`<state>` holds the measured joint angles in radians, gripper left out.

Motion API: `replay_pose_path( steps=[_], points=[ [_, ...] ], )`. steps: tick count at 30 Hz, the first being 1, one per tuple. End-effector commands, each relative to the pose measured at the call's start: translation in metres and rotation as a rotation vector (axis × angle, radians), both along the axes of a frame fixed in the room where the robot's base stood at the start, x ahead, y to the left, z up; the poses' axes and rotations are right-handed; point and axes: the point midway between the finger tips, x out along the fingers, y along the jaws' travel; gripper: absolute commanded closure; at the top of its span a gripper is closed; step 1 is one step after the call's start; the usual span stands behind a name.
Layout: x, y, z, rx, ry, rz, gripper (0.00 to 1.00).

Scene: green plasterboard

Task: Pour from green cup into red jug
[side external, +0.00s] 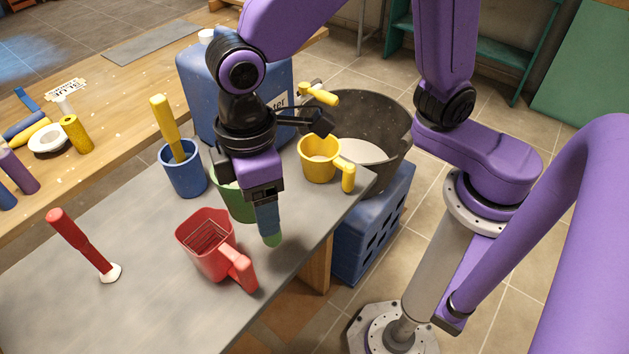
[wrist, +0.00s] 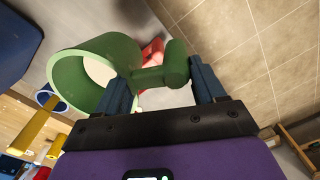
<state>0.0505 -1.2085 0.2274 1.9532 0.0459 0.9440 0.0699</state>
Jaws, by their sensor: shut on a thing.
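The green cup (side external: 236,203) is in the side view, behind the red jug and partly hidden by my gripper (side external: 266,215). In the wrist view my gripper (wrist: 165,88) is shut on the handle of the green cup (wrist: 68,78). The cup's open mouth shows pale contents inside. The red jug (side external: 208,255) stands on the grey tabletop just in front of the cup, its handle pointing to the lower right. A piece of the red jug (wrist: 152,52) shows behind the cup in the wrist view. I cannot tell whether the cup touches the table.
A blue cup (side external: 183,178) with a yellow-handled tool stands left of the green cup. A yellow cup (side external: 319,160) stands to the right near the table edge. A blue water container (side external: 200,95) and black bucket (side external: 385,115) are behind.

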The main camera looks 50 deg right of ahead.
Motion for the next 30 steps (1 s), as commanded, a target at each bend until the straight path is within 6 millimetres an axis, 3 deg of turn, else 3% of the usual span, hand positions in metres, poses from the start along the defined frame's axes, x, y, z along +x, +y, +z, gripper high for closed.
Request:
replay_pose_path(
  steps=[1, 6, 15, 21, 30],
  points=[
    [0.005, 0.017, 0.004, 0.005, 0.003, -0.033, 0.76],
    [0.021, 0.062, 0.017, 0.01, 0.015, -0.159, 0.76],
    [0.038, 0.124, 0.036, 0.017, 0.039, -0.344, 0.76],
    [0.043, 0.139, 0.042, 0.018, 0.046, -0.4, 0.76],
    [0.047, 0.137, 0.028, 0.087, 0.144, -0.412, 0.76]
  ],
)
